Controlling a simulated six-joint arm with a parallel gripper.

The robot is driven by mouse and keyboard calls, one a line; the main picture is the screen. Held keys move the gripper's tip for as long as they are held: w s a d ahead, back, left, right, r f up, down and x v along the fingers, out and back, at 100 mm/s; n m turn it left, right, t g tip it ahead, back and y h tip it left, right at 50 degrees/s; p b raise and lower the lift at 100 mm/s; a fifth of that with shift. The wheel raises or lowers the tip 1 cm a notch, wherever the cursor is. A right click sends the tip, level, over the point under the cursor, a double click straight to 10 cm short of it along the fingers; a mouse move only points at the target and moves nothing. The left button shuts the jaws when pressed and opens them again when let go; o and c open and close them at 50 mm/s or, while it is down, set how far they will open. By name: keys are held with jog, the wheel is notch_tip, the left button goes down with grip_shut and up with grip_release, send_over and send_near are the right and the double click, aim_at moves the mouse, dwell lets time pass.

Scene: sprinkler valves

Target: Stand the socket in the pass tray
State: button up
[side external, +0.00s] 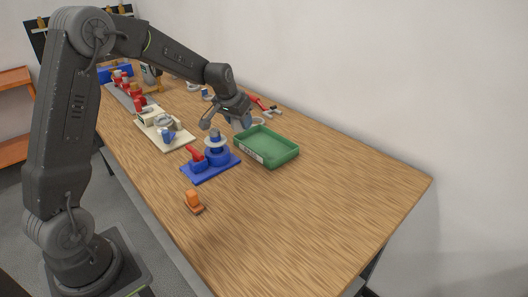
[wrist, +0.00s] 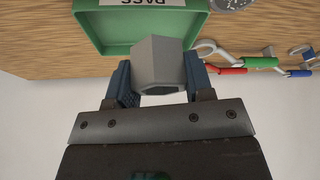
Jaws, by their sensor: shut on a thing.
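The socket (wrist: 160,62) is a grey, faceted block in the wrist view. My gripper (wrist: 161,80) is shut on it, with a blue finger on each side. The pass tray (wrist: 112,32) is green and shallow, with a white PASS label seen upside down. In the wrist view the socket overlaps the tray's near edge. In the side view my gripper (side external: 240,122) is at the far-left edge of the tray (side external: 272,147). Whether the socket is over the tray or beside it, and its height, I cannot tell.
A blue fixture (side external: 225,169) with a red handle stands left of the tray. An orange piece (side external: 193,202) lies nearer the front edge. A cream board (side external: 178,143) with parts is further left. Red-handled (wrist: 228,70) and green-handled tools lie beside the tray. The right tabletop is clear.

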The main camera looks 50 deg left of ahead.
jog(key=w+a+n, duration=0.1)
jog(key=w+a, duration=0.1)
jog(key=a, duration=0.5)
send_over(267, 146)
jog(key=s, duration=0.1)
jog(key=shift+y, duration=0.3)
jog(key=f, duration=0.7)
jog(key=shift+s+d, duration=0.1)
jog(key=shift+d, duration=0.1)
jog(key=shift+f, duration=1.95)
jog(key=shift+f, duration=0.15)
jog(key=o, duration=1)
